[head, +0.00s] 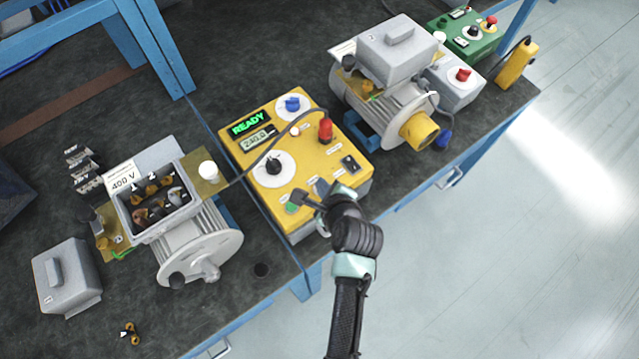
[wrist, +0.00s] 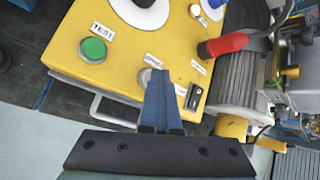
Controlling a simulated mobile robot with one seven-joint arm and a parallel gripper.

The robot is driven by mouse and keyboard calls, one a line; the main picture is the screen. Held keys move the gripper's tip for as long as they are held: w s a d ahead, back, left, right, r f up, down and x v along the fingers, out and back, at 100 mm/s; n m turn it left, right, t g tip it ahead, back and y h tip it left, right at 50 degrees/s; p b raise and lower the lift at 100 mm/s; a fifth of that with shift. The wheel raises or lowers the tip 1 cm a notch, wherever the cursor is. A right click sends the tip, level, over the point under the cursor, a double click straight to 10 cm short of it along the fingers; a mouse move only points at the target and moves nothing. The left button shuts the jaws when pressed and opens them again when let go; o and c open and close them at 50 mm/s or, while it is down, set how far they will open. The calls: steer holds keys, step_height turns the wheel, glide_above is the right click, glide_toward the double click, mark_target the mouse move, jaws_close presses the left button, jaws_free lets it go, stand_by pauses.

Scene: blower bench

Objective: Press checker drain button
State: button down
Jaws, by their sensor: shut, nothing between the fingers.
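The checker is a yellow box (head: 262,190) in the middle of the bench, with a green READY display (head: 248,123) and a second display (head: 256,139) reading about 240.0. In the wrist view, a green button (wrist: 93,49) labelled TEST is on its top face. A small pale round button (wrist: 143,77) with a label too blurred to read for sure lies to its right, partly hidden by my fingers. My gripper (wrist: 158,75) is shut and empty, its tips over or at that button. I cannot tell whether they touch. My gripper (head: 312,194) covers this corner in the head view.
The checker carries a black knob (head: 273,166), blue knob (head: 293,104), red plug with cable (head: 325,130) and black switch (head: 349,163). An open motor (head: 200,240) stands left, another motor (head: 385,105) right. A loose grey cover (head: 67,277) lies at left.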

steer(key=shift+r+p, duration=0.8)
steer(key=shift+p, duration=0.25)
step_height(320, 180, up, 5)
steer(key=p, duration=0.5)
stand_by(1.7)
